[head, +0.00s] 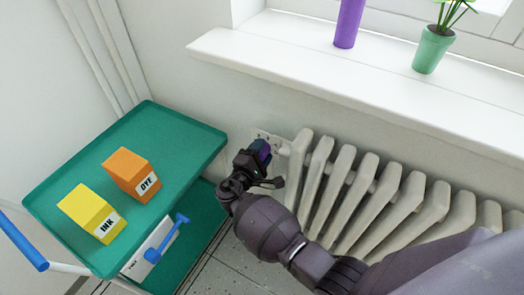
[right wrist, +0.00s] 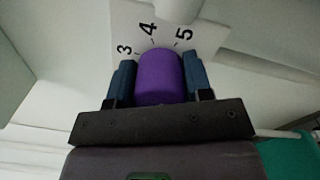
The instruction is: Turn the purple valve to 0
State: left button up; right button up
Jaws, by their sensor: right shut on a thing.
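The purple valve (right wrist: 159,76) sits between the two blue fingers of my right gripper (right wrist: 160,82) in the right wrist view. The gripper is shut on it, with one finger on each side. Behind the valve is a white dial plate (right wrist: 126,35) with the numbers 3, 4 and 5 showing. The other numbers, and any mark on the valve, are hidden. In the head view my right gripper (head: 262,160) reaches the valve at the left end of the radiator (head: 345,190), and only a bit of purple shows. My left gripper is not in view.
A green cart (head: 180,125) stands left of the radiator, close to my right gripper. It carries a yellow ink box (head: 88,208) and an orange dye box (head: 128,170). Above, the windowsill (head: 300,50) holds a purple cylinder (head: 348,22) and a potted plant (head: 433,48).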

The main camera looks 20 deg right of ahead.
jog(key=o, duration=0.9)
jog(key=v, duration=1)
jog(key=shift+s+a+p, duration=0.25)
jog(key=shift+p, duration=0.05)
